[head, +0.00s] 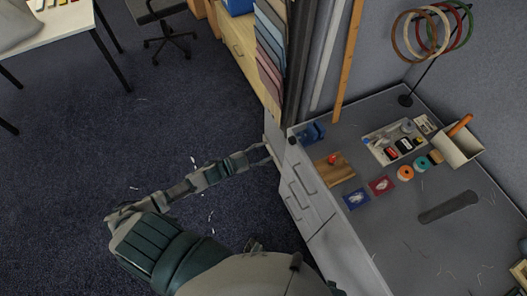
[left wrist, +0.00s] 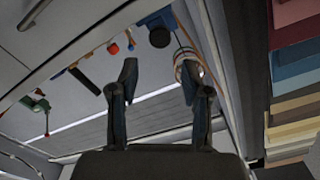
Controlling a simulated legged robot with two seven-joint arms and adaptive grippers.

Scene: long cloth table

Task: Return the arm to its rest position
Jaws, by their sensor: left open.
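My left arm (head: 215,173) reaches from the bottom of the head view toward the front of the grey cabinet table. My left gripper (head: 268,154) is at its end, beside the table's left edge and below the level of its top. In the left wrist view the two fingers of the left gripper (left wrist: 160,82) stand apart with nothing between them. My right gripper does not show.
The table top (head: 410,235) holds a wooden block (head: 334,170), a white tray (head: 371,146), tape rolls (head: 405,173) and a dark strip (head: 448,207). A ring stand (head: 405,100) is at the back. Fabric samples (head: 268,60) hang left of the table. The dark carpet (head: 90,140) is open floor.

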